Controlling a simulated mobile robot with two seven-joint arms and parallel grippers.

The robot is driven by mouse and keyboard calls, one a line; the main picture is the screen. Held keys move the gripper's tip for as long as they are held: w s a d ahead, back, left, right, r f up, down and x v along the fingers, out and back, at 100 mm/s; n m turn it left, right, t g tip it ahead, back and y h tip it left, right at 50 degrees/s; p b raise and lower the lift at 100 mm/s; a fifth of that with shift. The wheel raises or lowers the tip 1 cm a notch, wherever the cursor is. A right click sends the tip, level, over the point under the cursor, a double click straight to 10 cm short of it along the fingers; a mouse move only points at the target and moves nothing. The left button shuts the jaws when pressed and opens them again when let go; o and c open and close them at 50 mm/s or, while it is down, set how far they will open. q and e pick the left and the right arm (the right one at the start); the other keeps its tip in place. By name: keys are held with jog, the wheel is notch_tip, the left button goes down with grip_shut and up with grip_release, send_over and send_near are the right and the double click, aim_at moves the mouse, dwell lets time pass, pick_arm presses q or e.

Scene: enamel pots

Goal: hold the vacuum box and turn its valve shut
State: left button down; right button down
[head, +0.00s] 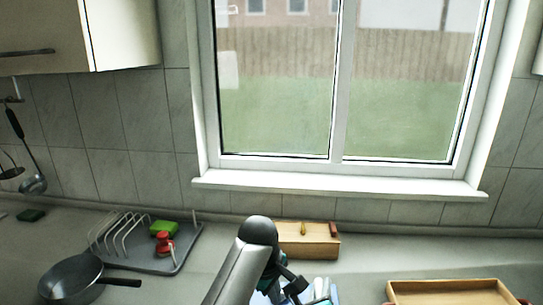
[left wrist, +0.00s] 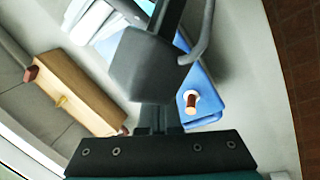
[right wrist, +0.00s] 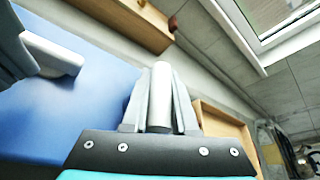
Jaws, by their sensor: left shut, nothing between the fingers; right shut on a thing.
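The vacuum box shows as a blue body (right wrist: 90,95) in the right wrist view, with a pale grey bar-like part (right wrist: 50,55) on it. My right gripper (right wrist: 160,80) is shut on a silver upright cylinder (right wrist: 160,105) at the box's edge. In the head view my left gripper (head: 292,284) partly covers the box.
A wooden box (head: 308,244) with small knobs stands behind, against the wall. A wooden tray (head: 450,293) lies at right. A dish rack (head: 150,258) holds green and red items at left, beside a pan (head: 70,280). Bare counter lies between rack and arm.

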pick_arm(q)
jog(key=v, duration=0.4)
jog(key=shift+w+d+r, duration=0.15)
jog(key=shift+w+d, duration=0.15)
jog(key=shift+w, duration=0.1)
jog(key=shift+w+a+f, duration=0.3)
jog(key=shift+a+f, duration=0.15)
jog(key=shift+f, duration=0.55)
jog(key=shift+w+a+f, duration=0.25)
jog(key=shift+a+f, duration=0.25)
jog(key=shift+f, duration=0.55)
jog(key=shift+w+a+f, duration=0.3)
jog(key=shift+a+f, duration=0.15)
jog(key=shift+f, duration=0.55)
jog(key=shift+w+d, duration=0.25)
jog(key=shift+d, duration=0.15)
jog(key=shift+d, duration=0.25)
pick_arm(e)
jog(key=shift+a, duration=0.15)
